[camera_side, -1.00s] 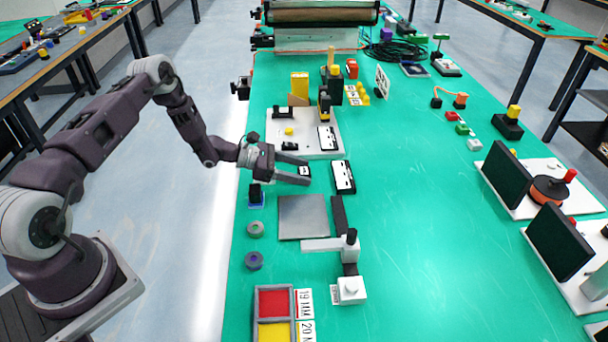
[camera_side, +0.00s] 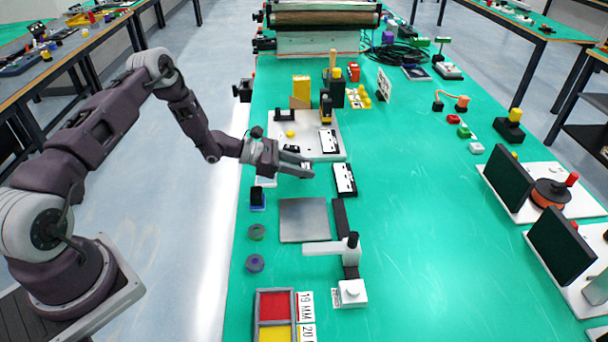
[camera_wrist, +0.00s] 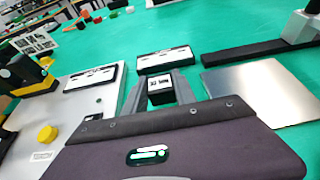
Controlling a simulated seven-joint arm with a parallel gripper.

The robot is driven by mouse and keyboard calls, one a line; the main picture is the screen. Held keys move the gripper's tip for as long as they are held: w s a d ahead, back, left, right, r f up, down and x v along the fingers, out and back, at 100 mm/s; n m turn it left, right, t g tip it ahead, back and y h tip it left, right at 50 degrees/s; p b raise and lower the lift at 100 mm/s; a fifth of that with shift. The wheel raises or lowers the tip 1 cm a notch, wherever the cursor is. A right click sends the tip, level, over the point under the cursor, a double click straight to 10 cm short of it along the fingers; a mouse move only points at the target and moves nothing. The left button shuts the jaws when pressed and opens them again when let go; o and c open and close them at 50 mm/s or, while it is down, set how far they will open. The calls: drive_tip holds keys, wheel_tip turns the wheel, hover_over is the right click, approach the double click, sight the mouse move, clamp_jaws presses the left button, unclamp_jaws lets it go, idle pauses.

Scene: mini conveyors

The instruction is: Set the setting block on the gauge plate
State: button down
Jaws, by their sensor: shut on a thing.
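The setting block, a small dark piece with a white-and-black face (camera_wrist: 160,88), sits between the two fingers of my gripper (camera_side: 306,169) in the wrist view. My gripper (camera_wrist: 160,78) is shut on it. In the side view the fingers mostly hide the block. The gauge plate, a bare grey metal square (camera_side: 304,220), lies flat on the green bench. It also shows at the right of the wrist view (camera_wrist: 262,92). My gripper is above the bench, beyond the plate's far edge in the side view, with nothing on the plate.
A black bar and white-armed gauge stand (camera_side: 350,290) are right of the plate. A black-and-white labelled block (camera_side: 344,180) lies near my fingertips. A white fixture board (camera_side: 310,150) is behind.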

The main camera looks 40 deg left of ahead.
drive_tip(key=r, duration=0.5)
drive_tip(key=d+r, duration=0.1)
drive_tip(key=r, duration=0.1)
drive_tip(key=shift+s+r, duration=0.2)
drive_tip(key=shift+s, duration=0.05)
drive_tip(key=s+d, duration=0.4)
drive_tip(key=r, duration=0.1)
hover_over(302, 217)
wheel_tip(302, 217, down, 9)
drive_tip(key=shift+f, duration=0.3)
drive_tip(key=shift+f, duration=0.1)
drive_tip(key=c, duration=1)
unclamp_jaws()
